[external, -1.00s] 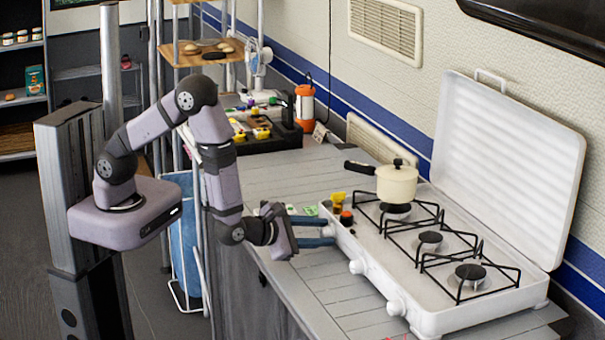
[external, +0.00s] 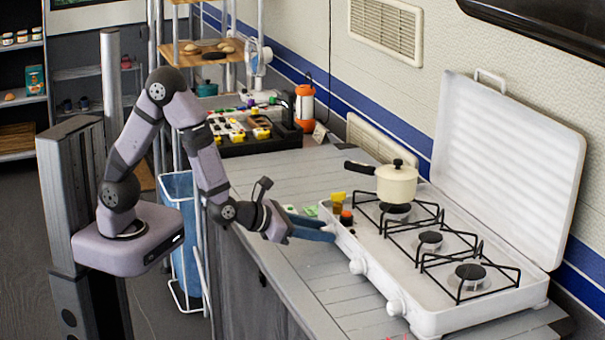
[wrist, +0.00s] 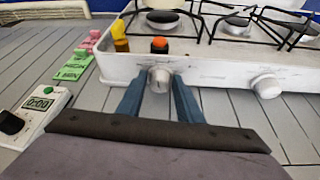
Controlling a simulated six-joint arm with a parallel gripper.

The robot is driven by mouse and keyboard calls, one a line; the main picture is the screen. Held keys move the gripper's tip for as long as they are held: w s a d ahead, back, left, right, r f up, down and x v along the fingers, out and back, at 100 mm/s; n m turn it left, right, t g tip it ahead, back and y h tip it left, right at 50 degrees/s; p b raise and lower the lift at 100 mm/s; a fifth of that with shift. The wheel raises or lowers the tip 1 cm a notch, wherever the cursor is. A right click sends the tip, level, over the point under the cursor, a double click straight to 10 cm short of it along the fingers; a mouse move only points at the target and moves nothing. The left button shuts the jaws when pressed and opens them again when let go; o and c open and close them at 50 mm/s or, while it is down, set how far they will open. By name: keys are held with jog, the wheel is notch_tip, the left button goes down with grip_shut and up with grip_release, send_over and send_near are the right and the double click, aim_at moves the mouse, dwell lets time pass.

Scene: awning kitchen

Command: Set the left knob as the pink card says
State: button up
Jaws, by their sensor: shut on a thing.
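The left knob (wrist: 160,79) is a pale round knob on the stove's front face, below the orange-topped shaker. My gripper (wrist: 159,84) has its two blue fingers on either side of this knob, shut on it. In the external view my gripper (external: 328,231) reaches the stove's near left corner and hides the left knob. Pink cards (wrist: 88,43) lie on the counter left of the stove, behind green cards (wrist: 71,73). The writing on the pink cards is too small to read. The knob's pointer direction cannot be told.
The white stove (external: 440,318) has its lid up and a cream pot (external: 396,184) on the far-left burner. A second knob (wrist: 266,86) sits to the right. Yellow (wrist: 120,38) and orange-topped (wrist: 159,45) shakers stand on the stove's left end. A timer (wrist: 35,110) lies left on the counter.

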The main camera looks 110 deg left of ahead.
jog(key=shift+a+n+h+b, duration=0.1)
jog(key=shift+n+h+b, duration=0.2)
jog(key=shift+b, duration=0.4)
jog(key=o, duration=0.9)
jog(key=shift+c, duration=0.2)
jog(key=shift+r, duration=0.15)
notch_tip(320, 180, up, 10)
jog(key=p, duration=0.1)
jog(key=shift+p, duration=0.4)
